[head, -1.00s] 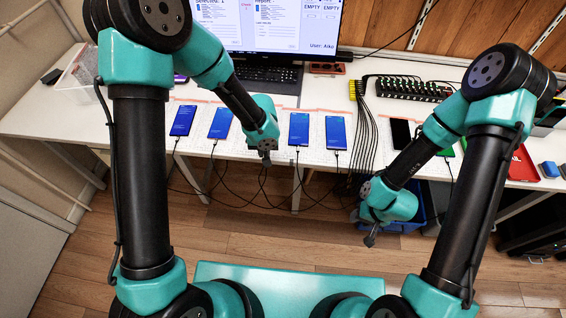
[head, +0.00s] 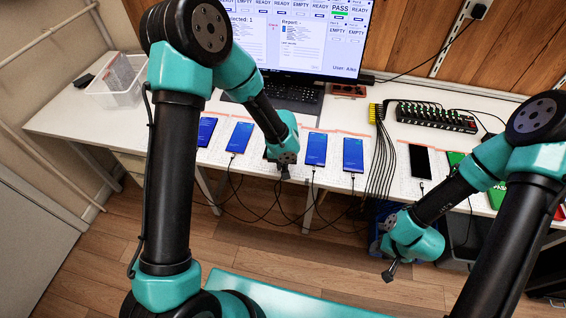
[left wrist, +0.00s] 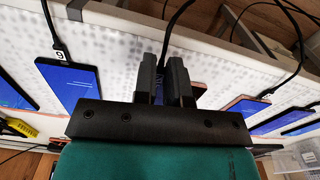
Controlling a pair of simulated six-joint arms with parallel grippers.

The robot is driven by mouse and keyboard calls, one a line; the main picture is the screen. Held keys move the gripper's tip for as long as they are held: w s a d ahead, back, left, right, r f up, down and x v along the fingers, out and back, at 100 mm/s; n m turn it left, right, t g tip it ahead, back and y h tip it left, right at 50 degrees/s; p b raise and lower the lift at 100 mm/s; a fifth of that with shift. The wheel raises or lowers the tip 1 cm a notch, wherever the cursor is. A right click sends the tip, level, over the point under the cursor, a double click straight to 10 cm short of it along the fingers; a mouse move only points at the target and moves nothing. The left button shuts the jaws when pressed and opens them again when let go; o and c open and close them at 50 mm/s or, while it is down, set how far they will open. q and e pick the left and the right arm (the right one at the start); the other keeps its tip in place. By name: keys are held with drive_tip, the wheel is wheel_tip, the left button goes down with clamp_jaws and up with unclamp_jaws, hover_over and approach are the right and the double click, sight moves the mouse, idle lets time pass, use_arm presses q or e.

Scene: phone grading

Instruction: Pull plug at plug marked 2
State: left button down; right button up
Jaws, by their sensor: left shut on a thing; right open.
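My left gripper (head: 284,178) is over the front edge of the table, in the row of phones. In the left wrist view its fingers (left wrist: 165,82) are closed around a plug, mostly hidden between them, whose black cable (left wrist: 172,28) runs away from the fingers. A bluish strip of a phone shows just between and below the fingers. I cannot read a number on this plug. The neighbouring plug (left wrist: 60,53) carries a white tag that looks like a 6 or 9. My right gripper (head: 390,273) is open and empty, low in front of the table.
Blue-screened phones (head: 240,137) stand on both sides of my left gripper, with plugs and hanging cables. A black phone (head: 420,160) lies farther right. A bundle of black cables (head: 381,155) drops over the table edge. A blue bin (head: 383,210) is below. A clear box (head: 115,82) stands at the left.

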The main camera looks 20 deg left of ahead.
use_arm(q)
drive_tip(key=shift+f, duration=1.35)
drive_tip(key=c, duration=1.1)
unclamp_jaws()
drive_tip(key=shift+s+f, duration=0.1)
drive_tip(key=shift+r, duration=3.1)
drive_tip(key=shift+f, duration=0.1)
drive_tip(key=s+a+f+h, duration=0.2)
drive_tip(key=s+a+f, duration=0.1)
drive_tip(key=s+f, duration=0.4)
drive_tip(key=s+a+f+h, duration=0.1)
drive_tip(key=s+a+f, duration=0.3)
drive_tip(key=s+f, duration=0.3)
drive_tip(key=shift+s+a+t+h, duration=0.2)
drive_tip(key=shift+s+t+h, duration=0.2)
drive_tip(key=shift+s, duration=1.35)
